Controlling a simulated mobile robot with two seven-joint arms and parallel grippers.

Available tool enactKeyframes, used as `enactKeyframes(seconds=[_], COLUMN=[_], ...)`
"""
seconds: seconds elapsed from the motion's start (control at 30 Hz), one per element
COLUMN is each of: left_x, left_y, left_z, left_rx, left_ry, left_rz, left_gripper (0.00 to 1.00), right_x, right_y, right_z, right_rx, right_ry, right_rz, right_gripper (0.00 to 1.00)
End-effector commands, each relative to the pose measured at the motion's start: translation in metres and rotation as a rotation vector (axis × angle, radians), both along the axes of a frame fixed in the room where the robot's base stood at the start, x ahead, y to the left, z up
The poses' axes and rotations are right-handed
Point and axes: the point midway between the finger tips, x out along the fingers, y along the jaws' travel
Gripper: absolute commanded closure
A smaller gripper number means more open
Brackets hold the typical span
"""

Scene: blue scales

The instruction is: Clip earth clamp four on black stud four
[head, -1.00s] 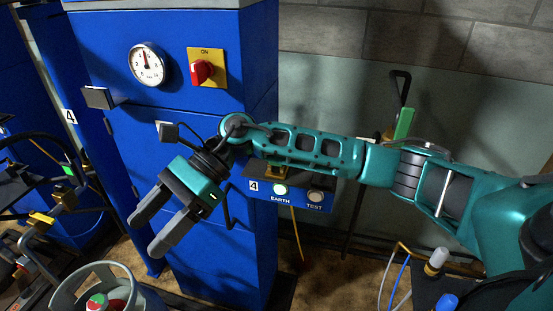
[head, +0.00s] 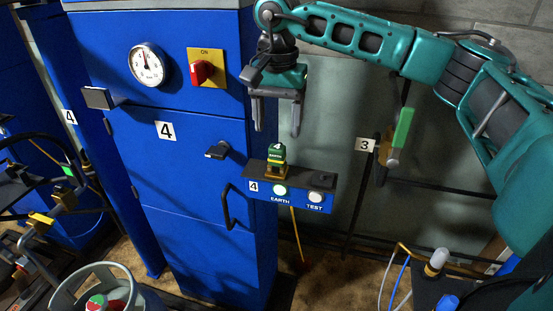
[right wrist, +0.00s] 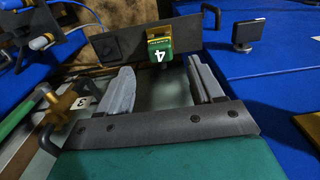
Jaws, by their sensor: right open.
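My right gripper (head: 277,130) is open and empty, fingers pointing down just above the clamp. In the right wrist view the clamp (right wrist: 160,45) shows beyond and between the two open fingertips (right wrist: 161,70). My left gripper is out of view.
The tall blue cabinet (head: 180,185) has a dark latch (head: 218,150) and a handle (head: 228,207) left of the box. A yellow lead (head: 296,232) hangs below the box. A green-handled device (head: 402,131) near label 3 stands to the right.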

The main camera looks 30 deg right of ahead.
Motion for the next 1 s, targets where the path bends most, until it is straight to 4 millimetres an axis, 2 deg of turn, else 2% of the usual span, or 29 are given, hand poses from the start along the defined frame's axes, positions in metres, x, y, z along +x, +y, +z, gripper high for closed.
enactKeyframes(seconds=[0.27, 0.63, 0.8, 1.0], left_x=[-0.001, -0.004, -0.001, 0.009], left_y=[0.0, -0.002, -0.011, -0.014], left_z=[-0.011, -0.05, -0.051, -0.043], left_rx=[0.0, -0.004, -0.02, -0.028], left_ry=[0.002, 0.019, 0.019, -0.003], left_rz=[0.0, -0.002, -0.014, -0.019], left_gripper=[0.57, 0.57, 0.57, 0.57], right_x=[0.0, 0.0, 0.0, 0.0], right_y=[0.001, 0.0, 0.001, 0.001], right_z=[-0.012, -0.061, -0.082, -0.09], right_rx=[0.002, 0.003, 0.003, 0.003], right_ry=[-0.001, 0.0, 0.001, -0.002], right_rz=[0.0, -0.002, -0.001, 0.0], right_gripper=[0.34, 0.34, 0.34, 0.34])
